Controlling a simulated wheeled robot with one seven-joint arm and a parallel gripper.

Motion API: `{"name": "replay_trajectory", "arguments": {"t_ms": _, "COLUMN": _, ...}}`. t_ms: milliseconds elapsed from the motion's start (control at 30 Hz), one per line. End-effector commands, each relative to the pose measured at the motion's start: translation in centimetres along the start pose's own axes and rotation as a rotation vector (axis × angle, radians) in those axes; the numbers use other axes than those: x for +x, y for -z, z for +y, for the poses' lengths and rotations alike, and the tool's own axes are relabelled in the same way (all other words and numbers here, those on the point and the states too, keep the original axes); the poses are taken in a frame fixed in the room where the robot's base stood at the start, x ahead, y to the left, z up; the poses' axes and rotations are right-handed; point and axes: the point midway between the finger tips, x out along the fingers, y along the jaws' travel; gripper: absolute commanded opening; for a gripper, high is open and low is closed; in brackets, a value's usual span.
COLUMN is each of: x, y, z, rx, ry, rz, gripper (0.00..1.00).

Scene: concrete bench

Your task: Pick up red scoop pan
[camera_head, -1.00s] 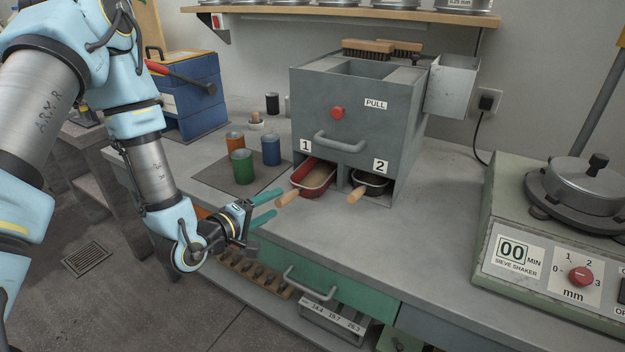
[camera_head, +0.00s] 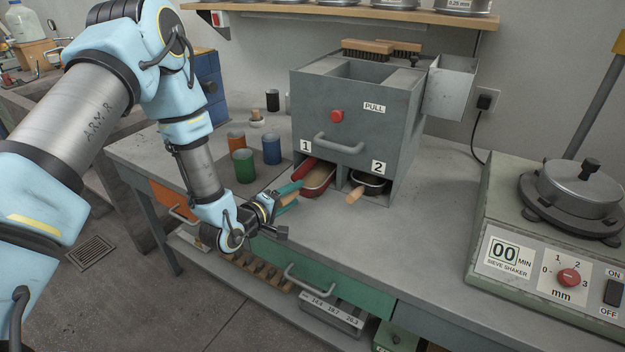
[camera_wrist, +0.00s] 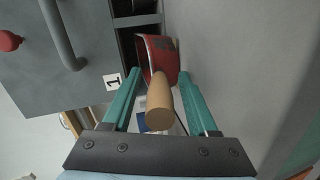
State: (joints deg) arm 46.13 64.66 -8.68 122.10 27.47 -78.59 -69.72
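The red scoop pan (camera_head: 321,178) sits in bay 1 of the grey riffle box, with its front sticking out onto the bench. In the wrist view the pan (camera_wrist: 163,54) has its wooden handle (camera_wrist: 159,106) pointing toward me. My gripper (camera_head: 292,190) is at the front of the pan, low over the bench. In the wrist view its green fingers (camera_wrist: 158,90) are open, one on each side of the handle with a gap on both sides. In the head view the fingers hide the handle.
A black pan (camera_head: 368,183) with a wooden handle sits in bay 2, close to the right. The grey box (camera_head: 330,100) rises above both bays. Orange, green and blue cups (camera_head: 243,166) stand to the left. The bench front is clear; a sieve shaker (camera_head: 520,255) stands at right.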

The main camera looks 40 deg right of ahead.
Motion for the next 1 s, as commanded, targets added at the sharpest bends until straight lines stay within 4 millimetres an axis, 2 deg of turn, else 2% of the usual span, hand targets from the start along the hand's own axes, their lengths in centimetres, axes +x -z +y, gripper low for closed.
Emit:
{"name": "replay_trajectory", "arguments": {"t_ms": 67, "x": -0.01, "y": 0.01, "z": 0.01, "rx": 0.0, "ry": 0.0, "rz": 0.0, "gripper": 0.49}}
{"name": "replay_trajectory", "arguments": {"t_ms": 500, "x": -0.02, "y": 0.01, "z": 0.02, "rx": 0.0, "ry": 0.0, "rz": 0.0, "gripper": 0.0}}
{"name": "replay_trajectory", "arguments": {"t_ms": 1000, "x": -0.04, "y": 0.02, "z": 0.0, "rx": 0.0, "ry": 0.0, "rz": 0.0, "gripper": 0.0}}
